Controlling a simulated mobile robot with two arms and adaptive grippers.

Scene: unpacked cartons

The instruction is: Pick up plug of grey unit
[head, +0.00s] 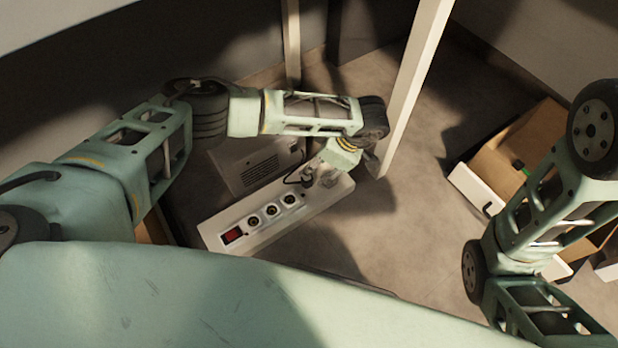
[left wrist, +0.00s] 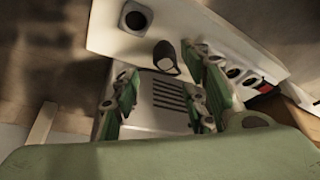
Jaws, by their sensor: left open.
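The grey unit (head: 258,165) is a box with a slotted vent, behind the white power strip (head: 215,241). It also shows in the left wrist view (left wrist: 148,118), below the strip. A dark plug (left wrist: 166,58) with a pale end face shows at the strip's edge; I cannot tell whether it sits in a socket. My left gripper (head: 322,178) is over the far end of the strip, beside a black cable loop. In the left wrist view its green fingers (left wrist: 160,80) are spread apart and empty, with the plug just beyond and between their tips. My right gripper is hidden.
The strip has a red switch (head: 232,236) and several round sockets (head: 271,210). A white post (head: 408,95) rises close to my left gripper. An open carton (head: 525,150) stands at the right near my right arm. The floor between strip and carton is clear.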

